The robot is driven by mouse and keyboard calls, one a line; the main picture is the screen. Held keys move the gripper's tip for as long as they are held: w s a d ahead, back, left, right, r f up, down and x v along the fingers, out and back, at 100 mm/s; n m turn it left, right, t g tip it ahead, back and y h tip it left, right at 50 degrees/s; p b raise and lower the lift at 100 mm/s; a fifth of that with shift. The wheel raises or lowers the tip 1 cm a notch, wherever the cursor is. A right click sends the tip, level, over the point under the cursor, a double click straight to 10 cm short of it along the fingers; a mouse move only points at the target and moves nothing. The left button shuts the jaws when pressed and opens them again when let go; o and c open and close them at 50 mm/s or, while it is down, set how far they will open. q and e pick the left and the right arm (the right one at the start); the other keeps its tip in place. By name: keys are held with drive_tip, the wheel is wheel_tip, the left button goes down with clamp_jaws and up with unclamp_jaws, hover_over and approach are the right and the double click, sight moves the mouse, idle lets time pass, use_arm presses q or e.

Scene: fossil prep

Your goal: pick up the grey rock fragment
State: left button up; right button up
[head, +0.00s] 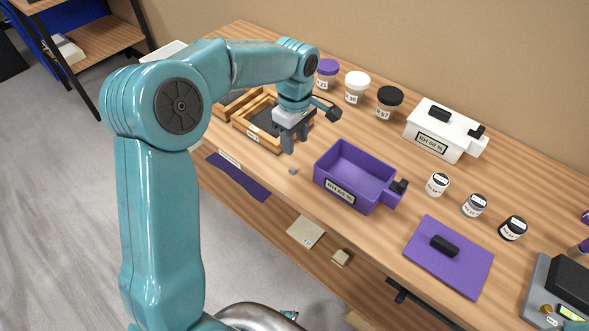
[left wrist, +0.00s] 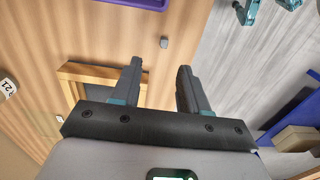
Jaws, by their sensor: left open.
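The grey rock fragment (head: 292,171) is a small block on the wooden bench, left of the purple bin and near the front edge. It also shows in the left wrist view (left wrist: 164,42), lying beyond the fingertips, roughly in line with the gap between them. My left gripper (head: 296,146) is open, pointing down above the bench beside the wooden-framed tray. In the left wrist view its two fingers (left wrist: 160,70) are apart with nothing between them. The fragment is clear of the fingers. My right gripper is not in view.
A purple bin (head: 341,189) stands right of the fragment. A wooden-framed tray (head: 262,140) is behind it, and a purple strip (head: 240,177) lies to its left. Jars (head: 388,102), a white box (head: 440,131) and a purple lid (head: 462,270) are further right. The bench around the fragment is bare.

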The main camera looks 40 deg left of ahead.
sight(294, 170)
use_arm(q)
drive_tip(key=f, duration=0.4)
drive_tip(key=shift+s, duration=0.3)
drive_tip(key=f, duration=0.5)
drive_tip(key=shift+s+d, duration=0.15)
drive_tip(key=shift+s, duration=0.05)
drive_tip(key=shift+w+f, duration=0.1)
drive_tip(key=shift+f, duration=0.25)
clamp_jaws()
